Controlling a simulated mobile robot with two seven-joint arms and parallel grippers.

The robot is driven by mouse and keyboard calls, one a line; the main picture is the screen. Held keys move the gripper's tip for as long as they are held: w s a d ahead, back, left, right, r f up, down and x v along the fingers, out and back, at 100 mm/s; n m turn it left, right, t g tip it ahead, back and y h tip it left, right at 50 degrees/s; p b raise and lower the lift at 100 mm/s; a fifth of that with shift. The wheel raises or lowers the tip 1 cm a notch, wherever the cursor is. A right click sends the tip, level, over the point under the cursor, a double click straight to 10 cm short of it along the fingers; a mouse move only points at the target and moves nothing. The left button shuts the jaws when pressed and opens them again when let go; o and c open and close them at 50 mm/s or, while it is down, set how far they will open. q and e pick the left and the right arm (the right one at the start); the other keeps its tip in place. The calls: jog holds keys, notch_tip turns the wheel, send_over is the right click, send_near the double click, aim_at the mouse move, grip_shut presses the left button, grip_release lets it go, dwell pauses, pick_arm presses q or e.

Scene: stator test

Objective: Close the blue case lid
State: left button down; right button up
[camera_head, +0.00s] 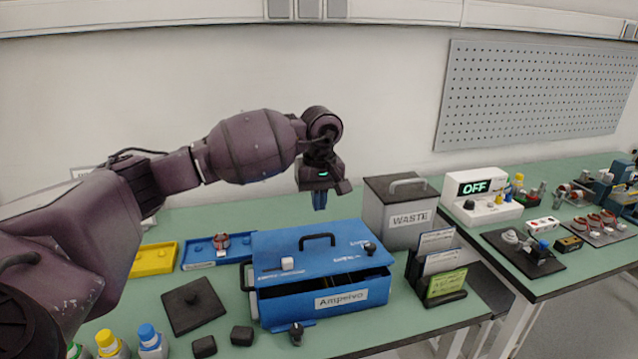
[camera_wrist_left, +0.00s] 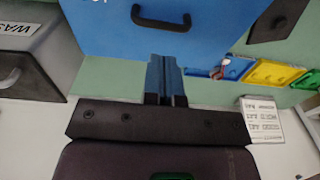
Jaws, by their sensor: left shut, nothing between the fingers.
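The blue case (camera_head: 338,300) sits on the green bench, with a white label on its front. Its blue lid (camera_head: 290,258) has a black handle on top and sits tilted, with a dark gap along the front at the right. My left gripper (camera_head: 319,206) hangs above and behind the lid's rear edge, fingers pointing down, shut and empty. In the left wrist view the shut fingers (camera_wrist_left: 164,75) show near the lid (camera_wrist_left: 180,35) and its handle; I cannot tell whether they touch it. My right gripper is not in view.
A grey waste box (camera_head: 393,222) stands close right of the case, with a card holder (camera_head: 440,290) in front of it. A blue tray (camera_head: 190,262), a yellow tray (camera_head: 150,262) and a dark plate (camera_head: 193,308) lie to the left. Small black blocks (camera_head: 242,336) lie in front.

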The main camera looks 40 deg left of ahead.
aim_at(318, 237)
pick_arm(q)
jog(key=shift+a+f, duration=0.1)
jog(key=shift+f, duration=3.1)
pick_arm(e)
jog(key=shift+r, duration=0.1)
pick_arm(q)
jog(key=shift+s+d+f+t+y+b, duration=0.15)
jog(key=shift+f+t+y+b, duration=0.1)
jog(key=shift+f, duration=0.15)
jog(key=shift+s+d+f+t+y+b, duration=0.15)
jog(key=shift+f+b, duration=0.05)
jog(key=shift+f, duration=0.2)
jog(key=shift+s+d+f, duration=0.15)
jog(key=shift+d+f, duration=0.05)
jog(key=shift+f, duration=0.25)
jog(key=shift+d+f+b, duration=0.1)
jog(key=shift+b, duration=0.2)
jog(key=shift+s, duration=0.1)
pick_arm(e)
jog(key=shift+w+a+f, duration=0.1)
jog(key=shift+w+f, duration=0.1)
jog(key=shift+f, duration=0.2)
